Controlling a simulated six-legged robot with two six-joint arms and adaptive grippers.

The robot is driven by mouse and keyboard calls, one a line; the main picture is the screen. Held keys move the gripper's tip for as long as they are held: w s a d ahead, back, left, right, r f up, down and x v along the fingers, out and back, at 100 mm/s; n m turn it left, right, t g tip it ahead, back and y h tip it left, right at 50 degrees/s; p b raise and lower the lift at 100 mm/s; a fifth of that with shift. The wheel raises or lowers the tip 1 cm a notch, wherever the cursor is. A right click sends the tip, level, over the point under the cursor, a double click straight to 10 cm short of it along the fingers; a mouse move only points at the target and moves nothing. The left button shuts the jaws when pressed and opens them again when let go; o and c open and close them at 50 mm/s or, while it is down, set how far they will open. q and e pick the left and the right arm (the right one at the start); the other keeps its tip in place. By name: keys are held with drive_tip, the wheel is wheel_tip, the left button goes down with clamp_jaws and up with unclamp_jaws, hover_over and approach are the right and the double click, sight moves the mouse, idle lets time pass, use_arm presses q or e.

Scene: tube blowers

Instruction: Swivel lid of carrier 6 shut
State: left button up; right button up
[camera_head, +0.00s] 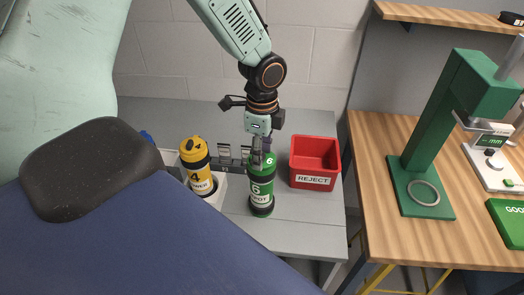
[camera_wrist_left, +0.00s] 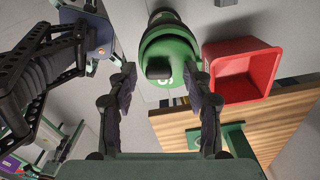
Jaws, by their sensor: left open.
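Carrier 6 (camera_head: 261,197) is a green upright cylinder with black bands and a white "6", standing on the grey bench. Its green lid (camera_head: 266,161) is at the top, partly hidden by my left gripper (camera_head: 262,147). In the left wrist view the green lid (camera_wrist_left: 173,42) has a black knob or tab (camera_wrist_left: 158,68). My left gripper (camera_wrist_left: 163,82) is open, its fingers spread to either side of the lid's near edge. I cannot tell whether the fingers touch the lid or how far it is swivelled.
A yellow carrier 4 (camera_head: 199,182) stands left of carrier 6 beside a dark holder (camera_head: 229,160). A red REJECT bin (camera_head: 314,160) stands close on the right. A wooden table (camera_head: 384,200) with a green stand (camera_head: 424,160) is farther right. The bench front (camera_head: 300,228) is clear.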

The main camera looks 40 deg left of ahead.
use_arm(q)
drive_tip(key=shift+r, duration=0.15)
wheel_tip(320, 180, up, 12)
idle(0.6)
drive_tip(key=shift+s+f, duration=0.1)
drive_tip(key=shift+f, duration=0.1)
